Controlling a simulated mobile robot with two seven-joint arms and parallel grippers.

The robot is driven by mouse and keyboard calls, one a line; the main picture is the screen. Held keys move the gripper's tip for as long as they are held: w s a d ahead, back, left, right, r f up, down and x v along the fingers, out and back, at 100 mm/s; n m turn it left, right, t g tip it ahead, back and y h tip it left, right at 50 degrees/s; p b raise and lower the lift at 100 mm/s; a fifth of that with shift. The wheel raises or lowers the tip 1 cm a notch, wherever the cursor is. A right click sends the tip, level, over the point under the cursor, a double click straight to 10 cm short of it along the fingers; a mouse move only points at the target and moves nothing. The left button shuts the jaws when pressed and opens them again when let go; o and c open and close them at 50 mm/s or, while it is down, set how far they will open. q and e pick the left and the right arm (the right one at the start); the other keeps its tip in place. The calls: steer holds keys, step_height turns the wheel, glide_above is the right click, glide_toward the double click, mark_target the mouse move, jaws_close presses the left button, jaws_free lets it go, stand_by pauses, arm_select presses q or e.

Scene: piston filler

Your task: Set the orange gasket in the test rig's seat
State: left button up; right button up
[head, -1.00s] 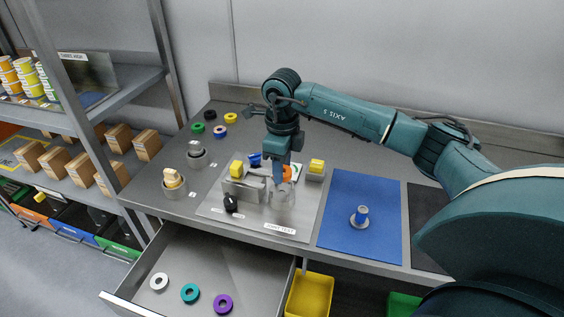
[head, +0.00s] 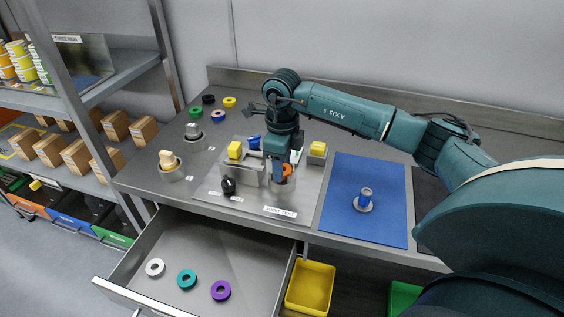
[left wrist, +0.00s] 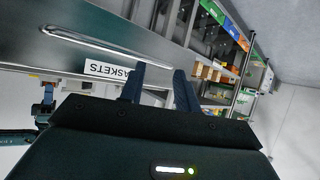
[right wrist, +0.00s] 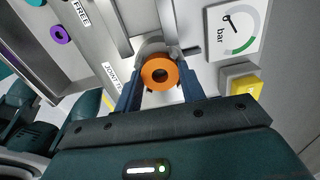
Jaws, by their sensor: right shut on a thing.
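My right gripper (head: 283,176) is shut on the orange gasket (head: 287,169), over the front of the test rig's plate (head: 311,195). In the right wrist view the orange gasket (right wrist: 149,75) sits between the fingertips, its hole facing the camera. A grey round seat (right wrist: 150,47) shows partly behind it; the gasket hides the rest. In the head view the seat (head: 284,190) is right below the fingers. I cannot tell whether gasket and seat touch. My left gripper (left wrist: 158,90) shows only in its own wrist view, fingers apart and empty.
The rig carries yellow blocks (head: 235,149), a black knob (head: 228,185) and a gauge (right wrist: 235,28). A blue mat (head: 340,205) with a small part (head: 365,199) lies to the right. An open drawer (head: 235,245) in front holds white, teal and purple rings.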

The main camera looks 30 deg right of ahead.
stand_by(0.8)
steer(key=shift+f, duration=0.1)
stand_by(0.3)
steer(key=o, duration=1.4)
